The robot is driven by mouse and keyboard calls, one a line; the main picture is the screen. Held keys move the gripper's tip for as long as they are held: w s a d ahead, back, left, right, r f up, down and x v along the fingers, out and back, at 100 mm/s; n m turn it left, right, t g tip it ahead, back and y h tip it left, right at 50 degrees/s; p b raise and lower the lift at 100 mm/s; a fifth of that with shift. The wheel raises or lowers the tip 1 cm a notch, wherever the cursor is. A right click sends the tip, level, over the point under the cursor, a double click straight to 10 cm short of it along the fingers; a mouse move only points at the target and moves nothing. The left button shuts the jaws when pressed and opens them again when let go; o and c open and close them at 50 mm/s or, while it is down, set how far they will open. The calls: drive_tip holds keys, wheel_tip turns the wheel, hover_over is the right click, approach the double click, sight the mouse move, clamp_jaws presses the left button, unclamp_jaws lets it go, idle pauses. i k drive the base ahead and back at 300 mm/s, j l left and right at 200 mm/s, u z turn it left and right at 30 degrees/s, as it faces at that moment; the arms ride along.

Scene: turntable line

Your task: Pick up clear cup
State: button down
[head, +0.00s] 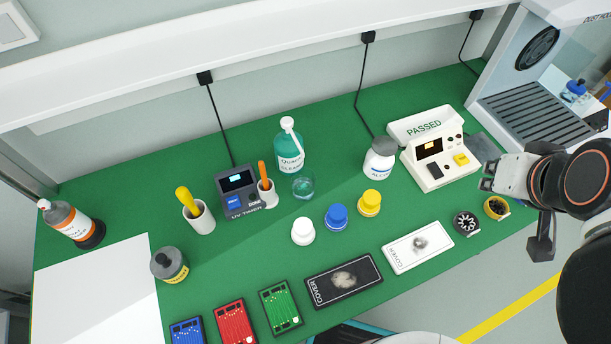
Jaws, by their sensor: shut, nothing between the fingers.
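The clear cup (303,186) stands upright on the green bench, just in front of the teal cleaner bottle (289,150). It looks see-through with a greenish tint, and I cannot tell whether it holds anything. My gripper (487,176) is at the right, near the bench's right edge, well away from the cup. Its fingers are shut with nothing visible in them.
White, blue (336,217) and yellow (369,204) caps stand in front of the cup. The UV timer (238,191) is left of it, the alcohol bottle (380,159) right. The "PASSED" tester (437,155) stands between the cup and my gripper. Covers and circuit boards line the front.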

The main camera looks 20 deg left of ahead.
sight(303, 185)
drive_tip(key=u, duration=1.35)
